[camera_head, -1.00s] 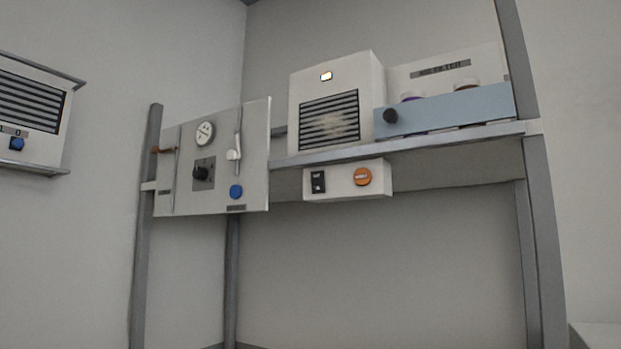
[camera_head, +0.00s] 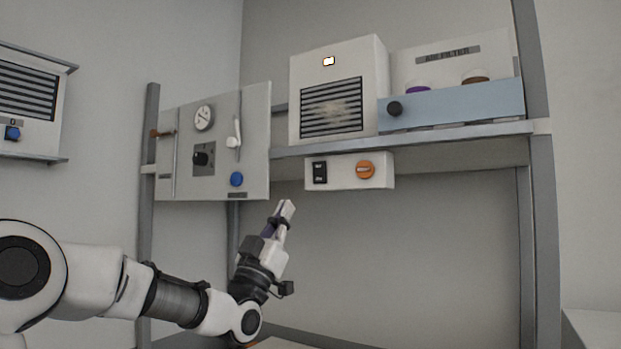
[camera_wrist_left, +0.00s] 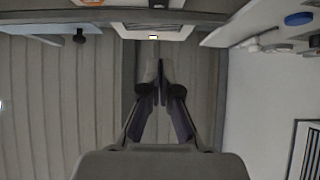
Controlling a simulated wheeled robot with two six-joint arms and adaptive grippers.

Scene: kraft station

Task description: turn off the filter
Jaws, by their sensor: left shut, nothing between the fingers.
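The filter is a white box (camera_head: 376,75) with a dark louvred grille (camera_head: 331,107) and a lit indicator (camera_head: 329,61), standing on the shelf. Below the shelf hangs a small white control box (camera_head: 340,182) with a black rocker switch (camera_head: 320,172) and an orange round knob (camera_head: 365,169). My left gripper (camera_head: 286,208) is shut and empty, pointing up, below and left of the control box and apart from it. In the left wrist view the closed fingers (camera_wrist_left: 154,70) show, with the lit indicator (camera_wrist_left: 154,37) beyond them. My right gripper is not in view.
A grey panel (camera_head: 222,105) with a gauge, levers, a dark knob and a blue button hangs left. A blue-grey tray (camera_head: 450,106) with jars and a sign reading "AIR FILTER" (camera_head: 453,53) stand right. Another louvred unit (camera_head: 28,95) is at far left.

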